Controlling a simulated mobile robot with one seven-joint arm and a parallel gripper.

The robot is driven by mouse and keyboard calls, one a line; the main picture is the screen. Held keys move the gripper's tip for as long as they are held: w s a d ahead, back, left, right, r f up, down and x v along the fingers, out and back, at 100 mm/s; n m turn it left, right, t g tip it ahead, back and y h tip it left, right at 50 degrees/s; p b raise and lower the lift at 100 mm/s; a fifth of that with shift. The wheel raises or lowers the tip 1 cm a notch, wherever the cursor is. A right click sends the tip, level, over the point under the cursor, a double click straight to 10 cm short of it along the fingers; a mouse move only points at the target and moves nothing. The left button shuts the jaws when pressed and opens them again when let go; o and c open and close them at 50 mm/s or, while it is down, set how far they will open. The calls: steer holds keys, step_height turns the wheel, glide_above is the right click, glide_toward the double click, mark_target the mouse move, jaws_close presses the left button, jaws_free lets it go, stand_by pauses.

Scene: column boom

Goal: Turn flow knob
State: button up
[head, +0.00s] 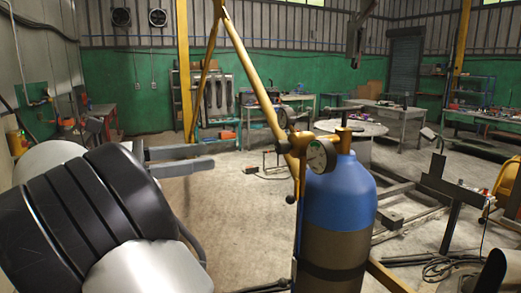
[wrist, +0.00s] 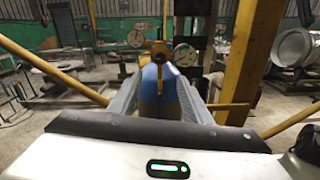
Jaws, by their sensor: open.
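A blue-topped gas cylinder (head: 338,200) stands upright right of centre in the head view, with a brass valve (head: 344,138) on top. A round gauge (head: 321,156) and a smaller gauge (head: 282,118) sit on its regulator. A small dark round part (head: 290,199) shows below them; I cannot tell for sure which part is the flow knob. My gripper (head: 224,151) is open and empty, left of the regulator and apart from it. In the wrist view the cylinder (wrist: 148,95) and brass valve (wrist: 158,50) show beyond and between my fingers (wrist: 157,76), with two gauges beside the valve.
A yellow slanted boom (head: 250,75) passes close behind the regulator. Metal rails (head: 405,205) lie on the floor to the right. Workbenches (head: 395,118) stand farther back. Floor left of the cylinder is clear.

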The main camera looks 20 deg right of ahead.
mark_target(277, 147)
steer(key=d, duration=1.7)
steer(key=shift+b, duration=0.3)
steer(key=c, duration=1.1)
